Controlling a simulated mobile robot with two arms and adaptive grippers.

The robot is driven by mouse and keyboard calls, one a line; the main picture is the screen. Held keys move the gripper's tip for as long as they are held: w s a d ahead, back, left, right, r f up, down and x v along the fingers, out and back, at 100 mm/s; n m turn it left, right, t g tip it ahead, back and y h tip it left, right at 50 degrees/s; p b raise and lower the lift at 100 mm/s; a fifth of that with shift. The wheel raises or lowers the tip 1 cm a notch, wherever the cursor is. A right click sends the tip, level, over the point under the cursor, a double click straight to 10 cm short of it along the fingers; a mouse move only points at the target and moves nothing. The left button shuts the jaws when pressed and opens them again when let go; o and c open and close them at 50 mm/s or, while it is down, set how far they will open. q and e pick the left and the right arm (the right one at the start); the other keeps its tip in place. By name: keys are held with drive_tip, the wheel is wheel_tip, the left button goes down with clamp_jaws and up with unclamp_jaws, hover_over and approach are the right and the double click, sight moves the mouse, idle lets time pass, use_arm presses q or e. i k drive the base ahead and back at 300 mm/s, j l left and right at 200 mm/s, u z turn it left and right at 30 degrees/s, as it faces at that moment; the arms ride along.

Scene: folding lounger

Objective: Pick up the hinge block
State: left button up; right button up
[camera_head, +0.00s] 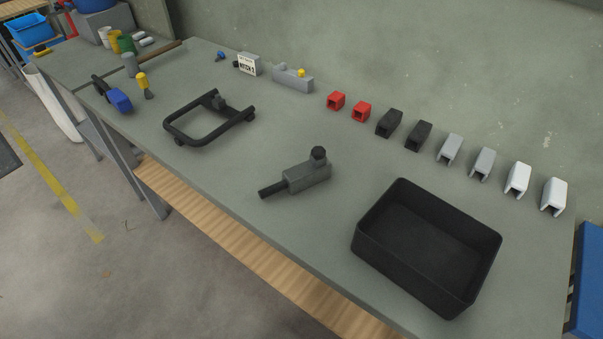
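A grey block with a round black knob and a black rod, which looks like the hinge block (306,177), lies on the grey-green table (260,230). It sits near the middle of the table, left of a black tray. Its rod points toward the table's front edge. Nothing touches it. Neither of my grippers shows in the head view.
The empty black tray (358,248) stands at right. A black tube frame (170,128) lies at left. Red (336,100), black (389,123), grey (450,149) and white (518,180) caps line the back. A blue-handled tool (119,100) lies far left.

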sight(296, 178)
drive_tip(key=i+j+z, duration=0.1)
drive_tip(key=j+z, duration=0.3)
drive_tip(key=j, duration=0.2)
drive_tip(key=j+z, duration=0.4)
drive_tip(key=j, duration=0.25)
drive_tip(key=j+z, duration=0.4)
drive_tip(key=j, duration=0.25)
drive_tip(key=k, duration=0.35)
drive_tip(key=i, duration=0.3)
